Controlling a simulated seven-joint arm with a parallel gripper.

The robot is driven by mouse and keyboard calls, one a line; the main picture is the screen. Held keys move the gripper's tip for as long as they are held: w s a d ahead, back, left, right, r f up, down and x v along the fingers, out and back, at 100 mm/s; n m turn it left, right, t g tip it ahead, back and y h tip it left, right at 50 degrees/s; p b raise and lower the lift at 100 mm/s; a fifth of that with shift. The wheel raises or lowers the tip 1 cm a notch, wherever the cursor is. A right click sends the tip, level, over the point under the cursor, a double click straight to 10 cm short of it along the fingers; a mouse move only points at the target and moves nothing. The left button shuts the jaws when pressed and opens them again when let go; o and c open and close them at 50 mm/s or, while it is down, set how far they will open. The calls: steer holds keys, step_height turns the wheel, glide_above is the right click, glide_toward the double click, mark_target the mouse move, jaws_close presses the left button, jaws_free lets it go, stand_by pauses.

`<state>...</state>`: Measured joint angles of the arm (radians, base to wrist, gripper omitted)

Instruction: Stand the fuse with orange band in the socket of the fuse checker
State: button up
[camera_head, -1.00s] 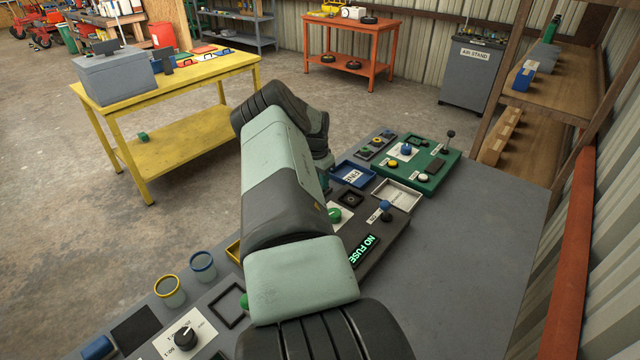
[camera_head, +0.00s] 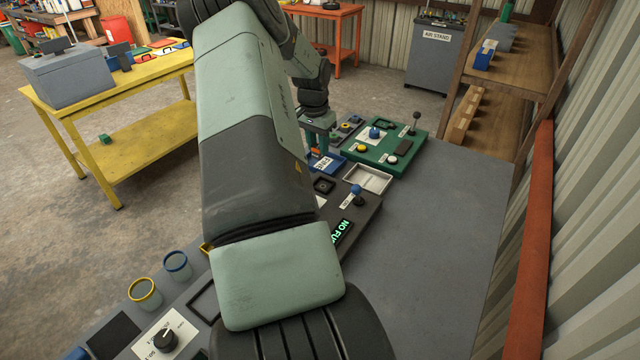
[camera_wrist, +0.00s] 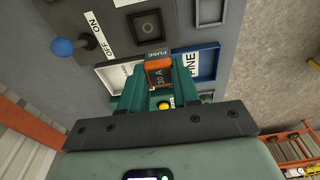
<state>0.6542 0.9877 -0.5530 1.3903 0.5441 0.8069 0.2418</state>
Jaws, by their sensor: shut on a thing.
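My gripper (camera_wrist: 160,85) is shut on the fuse with orange band (camera_wrist: 160,72); its orange face reads "30 A" in the wrist view. In the head view my gripper (camera_head: 316,148) points down over the blue tray's far-left edge, a spot of orange at its tips. The fuse's lower end is hidden. The fuse checker (camera_head: 366,212) is a dark box with a green "NO FU…" display (camera_head: 342,232), partly behind my arm. Its black square socket (camera_head: 324,185) looks empty and also shows in the wrist view (camera_wrist: 148,24), beyond the fuse and apart from it.
The blue "FINE" tray (camera_wrist: 214,60) and a pale tray (camera_head: 385,180) lie beside the checker. A blue-knobbed lever (camera_head: 357,194) stands up from the checker. A green panel (camera_head: 410,150) with buttons and a lever stands behind. The bench's right side (camera_head: 455,220) is clear.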

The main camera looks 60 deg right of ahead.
steer(key=f, duration=0.1)
steer(key=s+f, duration=0.1)
steer(key=f, duration=0.1)
steer(key=s+f, duration=0.1)
steer(key=f, duration=0.1)
steer(key=shift+a+f, duration=0.15)
steer(key=shift+a, duration=0.1)
steer(key=shift+w+f, duration=0.1)
steer(key=shift+f, duration=2.1)
steer(key=shift+f, duration=0.1)
steer(key=o, duration=1)
steer(key=r, duration=0.4)
steer(key=a+r, duration=0.1)
steer(key=r, duration=0.7)
steer(key=shift+a+r, duration=0.1)
steer(key=shift+a, duration=0.1)
